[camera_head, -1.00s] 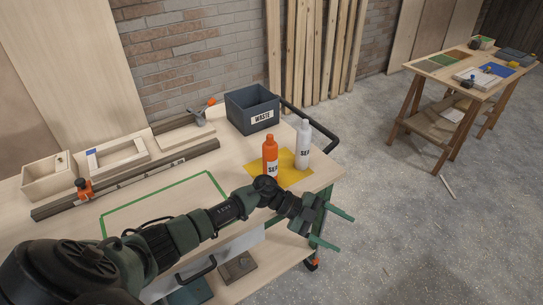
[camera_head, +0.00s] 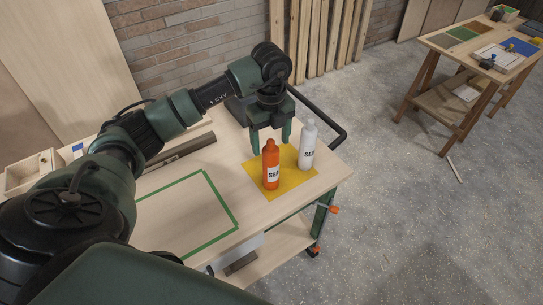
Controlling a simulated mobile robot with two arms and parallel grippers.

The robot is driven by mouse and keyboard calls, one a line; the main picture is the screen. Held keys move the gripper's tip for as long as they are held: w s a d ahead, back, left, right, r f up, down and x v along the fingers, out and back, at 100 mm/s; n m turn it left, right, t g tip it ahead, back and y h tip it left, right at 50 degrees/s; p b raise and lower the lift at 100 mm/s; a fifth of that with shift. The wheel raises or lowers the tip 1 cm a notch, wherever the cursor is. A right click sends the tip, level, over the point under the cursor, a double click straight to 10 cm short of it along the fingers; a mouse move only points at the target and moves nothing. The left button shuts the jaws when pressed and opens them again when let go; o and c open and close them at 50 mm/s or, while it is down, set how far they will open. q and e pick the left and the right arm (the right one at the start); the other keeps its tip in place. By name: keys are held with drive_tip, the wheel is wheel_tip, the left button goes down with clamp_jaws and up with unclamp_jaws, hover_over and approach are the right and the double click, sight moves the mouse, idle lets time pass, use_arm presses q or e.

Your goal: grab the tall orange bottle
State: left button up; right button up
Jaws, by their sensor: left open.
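The tall orange bottle (camera_head: 271,168) stands upright on a yellow mat (camera_head: 296,184) near the right end of the workbench. It carries a white label with dark letters, partly readable. A white bottle (camera_head: 307,147) with a similar label stands upright close to its right. My left gripper (camera_head: 271,146) points down just above and behind the orange bottle, its green fingers spread and open. The bottle's top overlaps the gap between the fingers in the picture, and I cannot tell how far apart they are in depth. My right gripper is not in view.
A green taped outline (camera_head: 225,207) marks clear space left of the mat. A black push handle (camera_head: 330,124) curves at the bench's right end. A second table (camera_head: 470,50) stands far right beyond open floor.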

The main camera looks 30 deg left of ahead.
sight(271, 158)
use_arm(q)
drive_tip(key=shift+s+d+f+p, duration=0.1)
drive_tip(key=shift+s+f+p, duration=0.2)
drive_tip(key=shift+f, duration=0.3)
drive_tip(key=shift+s+d+f+p, duration=0.15)
drive_tip(key=shift+f+p, duration=0.2)
drive_tip(key=shift+f, duration=0.2)
drive_tip(key=f, duration=0.1)
drive_tip(key=p, duration=0.1)
drive_tip(key=f, duration=0.1)
drive_tip(key=shift+w+a+f, duration=0.3)
wheel_tip(271, 158, down, 2)
drive_tip(key=shift+w+p, duration=0.1)
drive_tip(key=shift+p, duration=0.25)
drive_tip(key=shift+f, duration=0.1)
drive_tip(key=c, duration=1.5)
clamp_jaws()
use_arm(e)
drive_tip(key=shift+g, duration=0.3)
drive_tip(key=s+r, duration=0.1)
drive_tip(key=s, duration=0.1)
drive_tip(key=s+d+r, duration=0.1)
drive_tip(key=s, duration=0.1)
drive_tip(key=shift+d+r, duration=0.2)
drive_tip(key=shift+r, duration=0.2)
